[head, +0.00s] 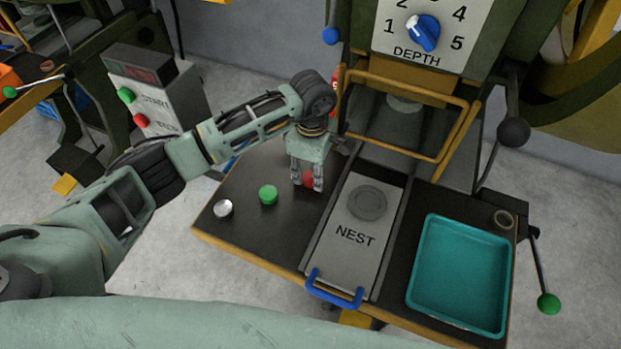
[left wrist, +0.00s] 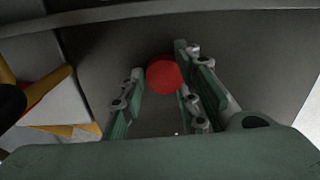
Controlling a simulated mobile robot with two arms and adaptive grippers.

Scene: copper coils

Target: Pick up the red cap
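The red cap (head: 309,180) is on the dark tabletop, left of the NEST slide, partly hidden by my left gripper in the head view. My left gripper (head: 308,185) points down over it, with a finger on either side. In the left wrist view the red cap (left wrist: 165,75) lies near the fingertips of my left gripper (left wrist: 162,85). The fingers are apart there; a gap shows beside the left finger, and the right finger is very close to the cap or touching it. My right gripper is not in view.
A green cap (head: 268,194) and a silver cap (head: 223,208) stand to the left on the table. The NEST slide (head: 350,250) with its blue handle (head: 334,290) is to the right. A yellow guard frame (head: 345,100) stands behind.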

